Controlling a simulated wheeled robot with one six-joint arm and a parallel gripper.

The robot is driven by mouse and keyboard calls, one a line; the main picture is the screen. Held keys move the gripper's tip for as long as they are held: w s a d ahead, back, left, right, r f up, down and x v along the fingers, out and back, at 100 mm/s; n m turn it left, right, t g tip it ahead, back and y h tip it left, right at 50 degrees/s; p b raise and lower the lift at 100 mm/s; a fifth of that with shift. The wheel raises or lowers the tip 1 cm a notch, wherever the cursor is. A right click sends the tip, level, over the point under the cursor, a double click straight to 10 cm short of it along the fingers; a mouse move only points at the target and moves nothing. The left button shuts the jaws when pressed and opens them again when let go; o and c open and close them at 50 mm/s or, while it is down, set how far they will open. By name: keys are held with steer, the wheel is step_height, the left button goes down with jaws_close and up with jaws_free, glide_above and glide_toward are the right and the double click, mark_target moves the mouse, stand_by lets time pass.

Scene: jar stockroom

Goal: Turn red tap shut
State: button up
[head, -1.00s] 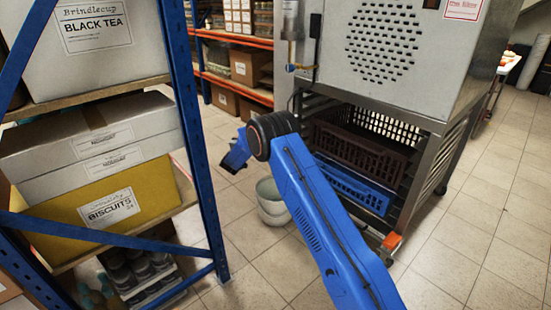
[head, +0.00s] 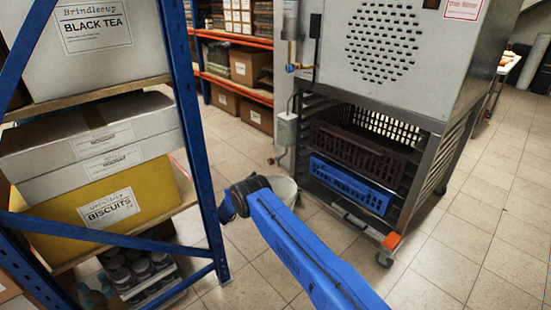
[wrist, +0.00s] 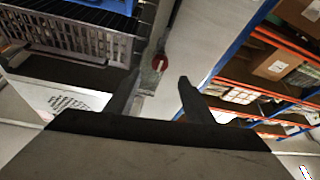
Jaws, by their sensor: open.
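The red tap (wrist: 159,62) shows in the wrist view on a pale pipe or fitting, just beyond my fingertips and between them in the picture. My gripper (wrist: 159,79) is open and empty, its two dark fingers apart on either side of the tap's line; they do not appear to touch it. In the head view a small red spot (head: 271,161), likely the same tap, shows low beside the steel cabinet, above a pale bucket (head: 283,187). My arm's end is in front of the bucket there, and the fingers cannot be made out.
The steel cabinet (head: 425,75) holds a brown crate (head: 345,148) and a blue crate (head: 340,180). A grey box (head: 287,128) and a blue-handled valve (head: 291,68) are at its left side. A blue-framed rack (head: 200,150) stands left.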

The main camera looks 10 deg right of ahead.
mark_target(273, 160)
steer(key=x, duration=1.7)
steer(key=shift+w, duration=0.1)
steer(key=shift+c, duration=0.5)
steer(key=c, duration=0.9)
